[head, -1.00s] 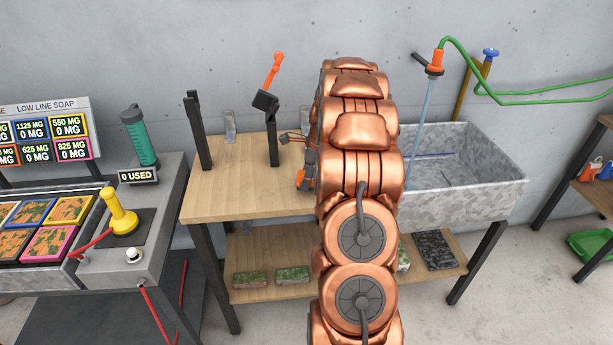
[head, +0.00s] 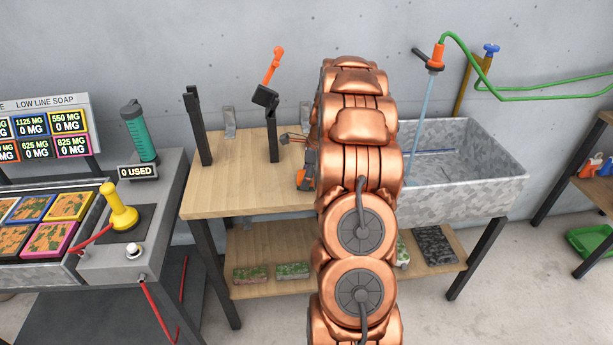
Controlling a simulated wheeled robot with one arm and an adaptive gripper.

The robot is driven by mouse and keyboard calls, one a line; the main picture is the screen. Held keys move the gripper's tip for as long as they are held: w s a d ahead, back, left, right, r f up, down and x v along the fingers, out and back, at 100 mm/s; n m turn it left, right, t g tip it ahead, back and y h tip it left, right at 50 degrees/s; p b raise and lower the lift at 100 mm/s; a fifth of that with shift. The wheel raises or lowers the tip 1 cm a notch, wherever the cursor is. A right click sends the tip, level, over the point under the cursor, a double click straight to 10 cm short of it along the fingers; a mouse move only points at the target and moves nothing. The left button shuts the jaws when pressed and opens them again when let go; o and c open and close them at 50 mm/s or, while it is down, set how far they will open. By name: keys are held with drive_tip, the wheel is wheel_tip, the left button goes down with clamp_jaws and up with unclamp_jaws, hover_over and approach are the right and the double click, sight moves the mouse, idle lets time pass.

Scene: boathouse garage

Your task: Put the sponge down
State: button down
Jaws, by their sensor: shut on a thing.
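My copper arm stands in front of the wooden workbench (head: 225,190) and hides most of my gripper (head: 305,172). Only a small grey and orange part of it shows at the arm's left side, over the right part of the bench top. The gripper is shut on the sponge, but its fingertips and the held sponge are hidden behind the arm. I cannot tell whether the sponge touches the bench. Several speckled green and reddish blocks, one at the left (head: 250,274), lie on the lower shelf (head: 240,250).
A grey stone sink (head: 480,190) with a running orange tap (head: 436,58) is right of the arm. Black posts (head: 198,125) and an orange-handled lever (head: 268,85) rise from the bench. A soap console (head: 150,225) stands left. The bench top's left part is clear.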

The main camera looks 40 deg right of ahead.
drive_tip(key=shift+f, duration=0.25)
drive_tip(key=shift+c, duration=1.4)
unclamp_jaws()
drive_tip(key=v, duration=1.2)
clamp_jaws()
idle(0.9)
drive_tip(key=shift+a, duration=0.1)
